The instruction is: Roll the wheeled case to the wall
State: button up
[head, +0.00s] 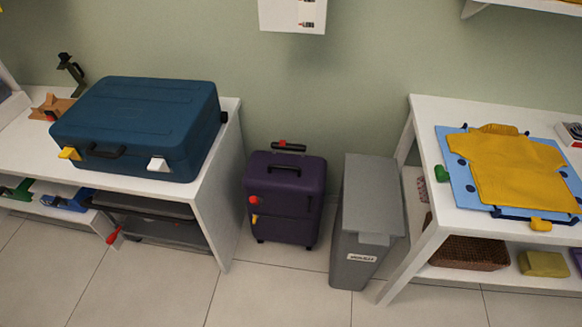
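The wheeled case (285,200) is purple and stands upright on the tiled floor, in the gap between the left table and a grey bin. It has a black carry handle on top, a red and a yellow catch on its left side, and small dark feet or wheels below. My gripper is not in view.
The grey lidded bin (366,225) stands close to the right of the case. A white table (232,190) with a blue case (140,115) is at left. Another white table (425,120) with a yellow folded shirt (510,165) is at right. The floor in front (278,290) is clear.

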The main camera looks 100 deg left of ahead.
aim_at(290, 189)
jog(key=u, duration=0.15)
jog(key=i, duration=0.55)
jog(key=u, duration=0.4)
jog(key=k, duration=0.2)
jog(key=u, duration=2.2)
jog(key=k, duration=0.2)
jog(key=u, duration=1.8)
